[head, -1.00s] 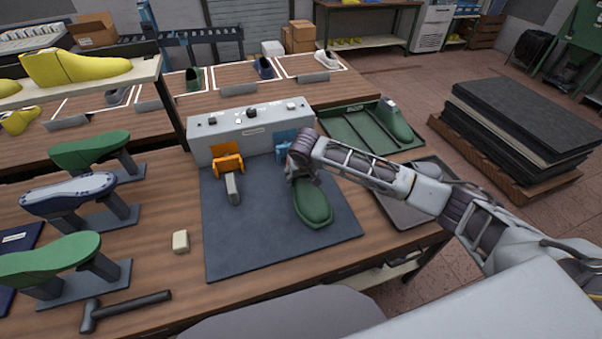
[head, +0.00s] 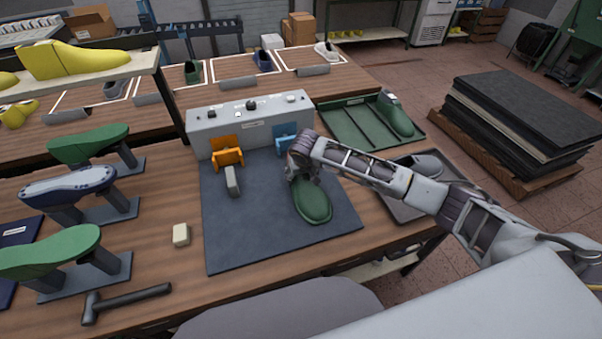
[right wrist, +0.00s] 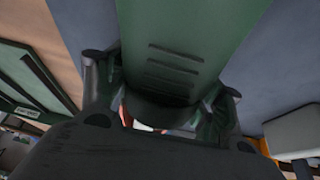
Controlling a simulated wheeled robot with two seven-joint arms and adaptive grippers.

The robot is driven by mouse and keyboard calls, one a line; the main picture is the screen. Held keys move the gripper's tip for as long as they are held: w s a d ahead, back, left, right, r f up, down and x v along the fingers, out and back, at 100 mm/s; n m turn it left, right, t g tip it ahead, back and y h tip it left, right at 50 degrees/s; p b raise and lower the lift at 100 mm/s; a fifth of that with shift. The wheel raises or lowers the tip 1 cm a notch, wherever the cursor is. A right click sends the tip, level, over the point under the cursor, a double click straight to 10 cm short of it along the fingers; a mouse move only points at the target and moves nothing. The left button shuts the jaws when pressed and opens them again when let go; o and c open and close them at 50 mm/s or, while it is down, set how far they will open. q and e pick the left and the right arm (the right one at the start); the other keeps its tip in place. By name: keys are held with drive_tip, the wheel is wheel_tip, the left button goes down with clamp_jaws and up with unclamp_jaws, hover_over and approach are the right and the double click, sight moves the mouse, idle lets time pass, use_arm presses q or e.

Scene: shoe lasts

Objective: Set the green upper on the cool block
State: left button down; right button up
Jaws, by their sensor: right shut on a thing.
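My right gripper (head: 303,175) is shut on the heel end of a green upper (head: 313,204). The upper's toe points towards the front of the dark mat. I cannot tell whether it touches the mat. The blue cool block (head: 284,138) stands at the front of the grey control box, just behind my gripper, which partly hides it. In the right wrist view the upper (right wrist: 175,45) lies between the two fingers of my right gripper (right wrist: 160,105). My left gripper is not in view.
An orange block (head: 227,150) with a grey piece in front stands left of the blue one. A green tray (head: 350,131) holds another green shoe (head: 396,114). A grey tray (head: 398,210) lies under my right arm. Lasts on stands and a hammer (head: 125,301) are at left.

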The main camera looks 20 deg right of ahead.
drive_tip(key=shift+f, duration=0.2)
idle(0.7)
drive_tip(key=o, duration=1.1)
drive_tip(key=shift+o, duration=0.2)
drive_tip(key=shift+r, duration=0.1)
drive_tip(key=v, duration=1.1)
drive_tip(key=shift+s+r, duration=0.15)
drive_tip(key=shift+r, duration=0.25)
